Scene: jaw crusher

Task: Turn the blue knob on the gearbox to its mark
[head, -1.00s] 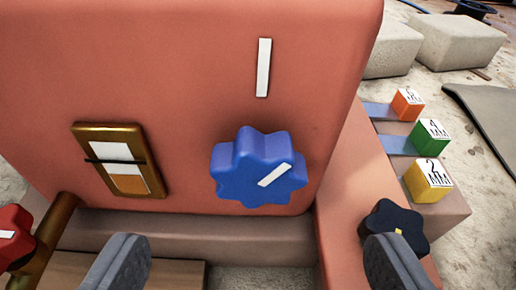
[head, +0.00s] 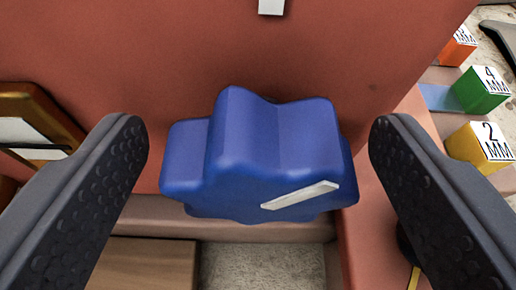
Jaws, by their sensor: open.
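The blue knob (head: 250,165) is a lobed star shape on the red gearbox face (head: 170,50), large in the middle of the view. Its white pointer line (head: 300,195) slants up to the right. The white mark (head: 271,6) on the gearbox is above the knob, cut off by the top edge, so the pointer is not lined up with it. My gripper (head: 259,150) is open, with one dark finger on each side of the knob. Gaps show between the fingers and the knob; I see no contact.
A brass-framed gauge (head: 40,130) is at the left. At the right, yellow (head: 482,146), green (head: 482,90) and orange (head: 457,47) numbered blocks stand on a ledge. A dark knob (head: 405,245) is mostly hidden behind the right finger.

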